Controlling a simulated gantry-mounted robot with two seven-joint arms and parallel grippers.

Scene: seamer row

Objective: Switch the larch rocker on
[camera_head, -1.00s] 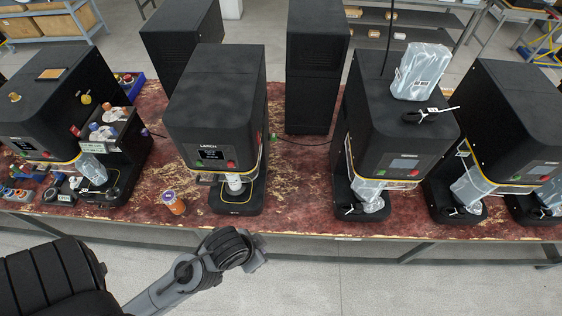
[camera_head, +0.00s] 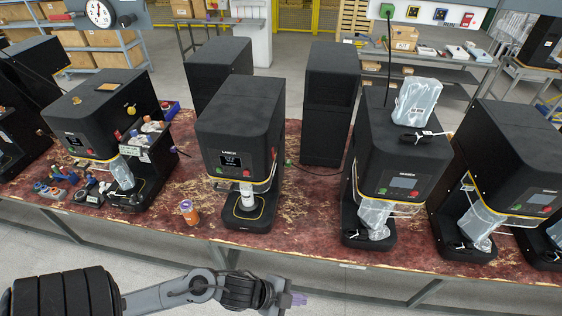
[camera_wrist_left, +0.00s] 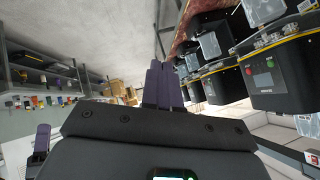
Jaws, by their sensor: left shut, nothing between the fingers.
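The larch machine (camera_head: 240,125) is a black boxy seamer labelled LARCH, with a small screen (camera_head: 231,160) on its front. It stands on the worn red bench, and a white can (camera_head: 247,193) sits under its head. I cannot make out a rocker on it. My left gripper (camera_head: 297,299) is in front of the bench, below and right of the larch machine, apart from everything. In the left wrist view its purple-grey fingers (camera_wrist_left: 162,85) are together and empty. My right gripper is out of view.
An orange jar (camera_head: 189,213) stands left of the larch machine's base. A machine with bottles beside it (camera_head: 100,120) is to the left, and a bagged machine (camera_head: 400,150) to the right. A black cabinet (camera_head: 329,105) stands behind. Floor in front is clear.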

